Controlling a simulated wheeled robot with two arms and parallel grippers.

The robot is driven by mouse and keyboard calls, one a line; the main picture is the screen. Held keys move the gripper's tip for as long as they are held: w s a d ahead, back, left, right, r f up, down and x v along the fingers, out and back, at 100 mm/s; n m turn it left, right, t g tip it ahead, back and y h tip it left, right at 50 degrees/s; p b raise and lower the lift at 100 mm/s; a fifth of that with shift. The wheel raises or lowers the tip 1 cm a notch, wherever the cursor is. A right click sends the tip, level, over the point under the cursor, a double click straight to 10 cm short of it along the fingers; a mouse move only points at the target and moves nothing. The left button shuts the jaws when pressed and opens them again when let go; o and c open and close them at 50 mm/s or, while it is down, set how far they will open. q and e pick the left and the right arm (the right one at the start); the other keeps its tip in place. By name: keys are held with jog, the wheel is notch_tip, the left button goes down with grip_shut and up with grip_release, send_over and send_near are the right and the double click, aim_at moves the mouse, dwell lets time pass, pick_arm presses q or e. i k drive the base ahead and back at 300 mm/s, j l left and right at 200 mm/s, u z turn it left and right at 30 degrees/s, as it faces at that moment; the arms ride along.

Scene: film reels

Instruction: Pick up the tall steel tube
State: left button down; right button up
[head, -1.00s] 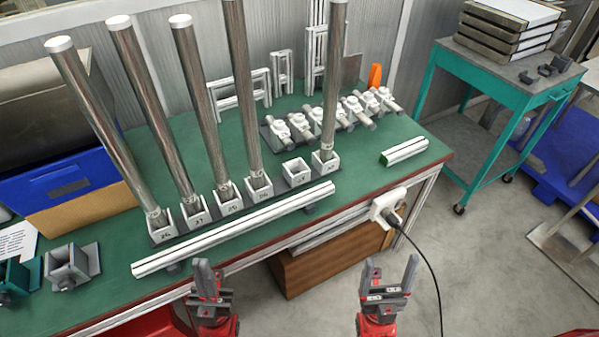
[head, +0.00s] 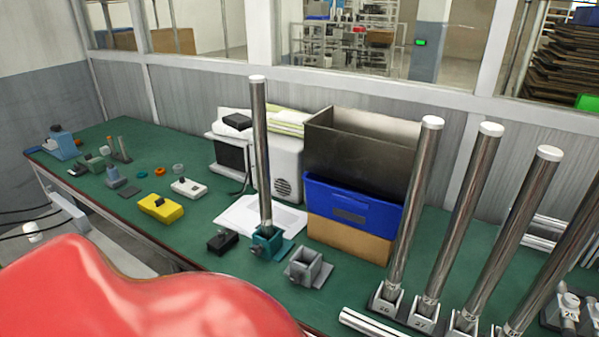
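A tall steel tube (head: 261,150) with a pale cap stands upright in a teal holder (head: 267,244) near the middle of the green bench. More tall steel tubes with white caps stand in a row of numbered holders at the right, among them a tube (head: 413,205), a tube (head: 465,215) and a tube (head: 512,230). I cannot tell from the picture which tube the task means. Neither of my grippers is in view. A large red part of my own body fills the lower left and hides the bench front there.
An empty grey holder (head: 308,268) and a small black block (head: 222,242) flank the teal holder. A blue bin (head: 352,205) on a cardboard box (head: 350,238) stands behind right. A yellow device (head: 160,207) and small parts lie left. A white rail (head: 365,323) lies front right.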

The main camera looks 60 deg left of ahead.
aim_at(256, 84)
jog(key=u, duration=2)
